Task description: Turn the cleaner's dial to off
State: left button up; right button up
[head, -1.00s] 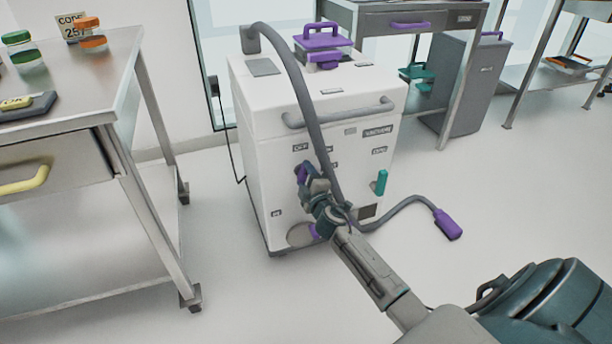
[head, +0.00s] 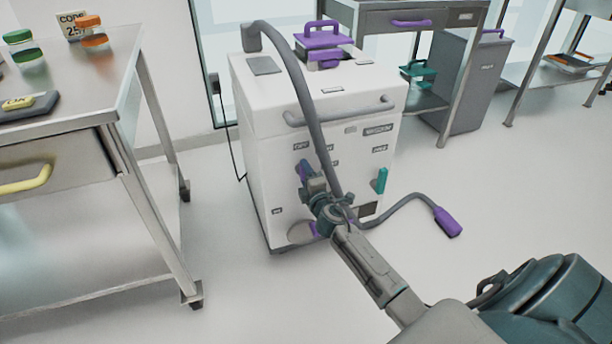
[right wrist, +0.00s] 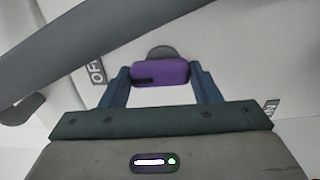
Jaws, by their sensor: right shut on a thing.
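The cleaner (head: 262,135) is a white cabinet with a grey hose, standing on the floor in the middle of the head view. Its purple dial (head: 303,168) is on the front panel, partly hidden by my right gripper (head: 307,178). In the right wrist view, the purple dial (right wrist: 160,84) lies crosswise between the blue fingers of my right gripper (right wrist: 161,76), which is shut on it. A dark mark is at the dial's left end. An OFF label (right wrist: 97,70) is to its left, and another label (right wrist: 270,108), partly cut off, is to its right. My left gripper is out of view.
The grey hose (head: 312,115) hangs down the cleaner's front, close to my right gripper, and ends in a purple nozzle (head: 447,222) on the floor. A teal handle (head: 381,180) is on the panel's right. A steel table (head: 110,70) stands at left.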

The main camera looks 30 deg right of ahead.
jog(key=o, duration=1)
jog(key=v, duration=1)
jog(key=shift+s, duration=0.4)
jog(key=shift+a, duration=0.1)
